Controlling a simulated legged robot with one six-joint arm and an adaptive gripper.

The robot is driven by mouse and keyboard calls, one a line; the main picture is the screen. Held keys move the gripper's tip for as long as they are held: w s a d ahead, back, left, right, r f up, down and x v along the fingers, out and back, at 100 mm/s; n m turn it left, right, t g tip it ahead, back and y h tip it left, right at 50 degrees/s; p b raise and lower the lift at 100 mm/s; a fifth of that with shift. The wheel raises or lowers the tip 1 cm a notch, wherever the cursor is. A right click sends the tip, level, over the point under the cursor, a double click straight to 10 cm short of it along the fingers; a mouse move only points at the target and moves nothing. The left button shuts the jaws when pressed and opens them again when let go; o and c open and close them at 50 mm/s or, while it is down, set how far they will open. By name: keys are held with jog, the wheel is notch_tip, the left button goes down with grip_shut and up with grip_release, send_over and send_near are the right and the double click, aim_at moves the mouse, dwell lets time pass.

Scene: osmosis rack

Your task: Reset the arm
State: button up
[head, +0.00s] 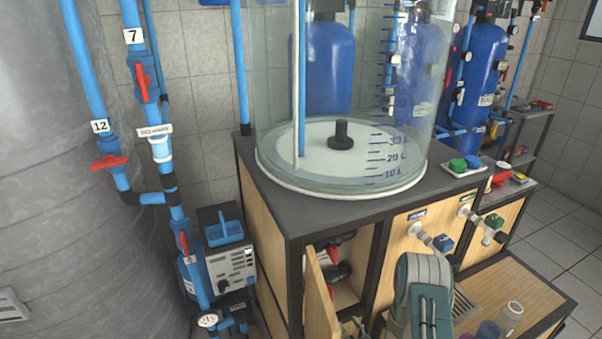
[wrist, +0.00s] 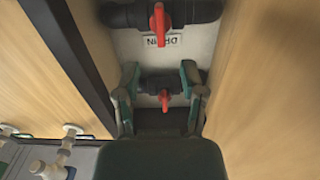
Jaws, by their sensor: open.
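My gripper (wrist: 160,68) is open in the wrist view, with one finger on each side of the lower red valve handle (wrist: 164,101). I cannot tell whether the fingers touch the valve. A second red handle (wrist: 159,24) sits on a black pipe above it, next to a small label (wrist: 160,41). In the head view my arm (head: 425,295) stands in front of the cabinet (head: 380,240). The gripper's fingers are not clear there.
The cabinet's wooden door (head: 320,295) stands open, and its panel (wrist: 265,110) is close on the right in the wrist view. A clear graduated tank (head: 280,110) stands on top. Taps (head: 440,242) stick out of the front. A wooden step (head: 520,290) lies at right.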

jog(key=w+d+r+g+h, duration=0.1)
jog(key=w+r+g+h, duration=0.15)
jog(key=r, duration=1.05)
jog(key=w+d+r+g+h, duration=0.1)
jog(key=w+r+g+h, duration=0.15)
jog(key=r, duration=0.95)
jog(key=s+a+r+m+g, duration=0.1)
jog(key=s+r, duration=0.4)
jog(key=s, duration=0.5)
jog(key=s+a+r+m+g, duration=0.1)
jog(key=s+a+r+g, duration=0.2)
jog(key=s, duration=0.7)
jog(key=s+a+r+m+g, duration=0.1)
jog(key=s+r+g, duration=0.1)
jog(key=s+r, duration=0.5)
jog(key=s, duration=0.3)
jog(key=shift+s+a+r+m+h, duration=0.2)
jog(key=shift+a+m+h, duration=0.1)
jog(key=shift+a, duration=0.1)
jog(key=shift+c, duration=0.3)
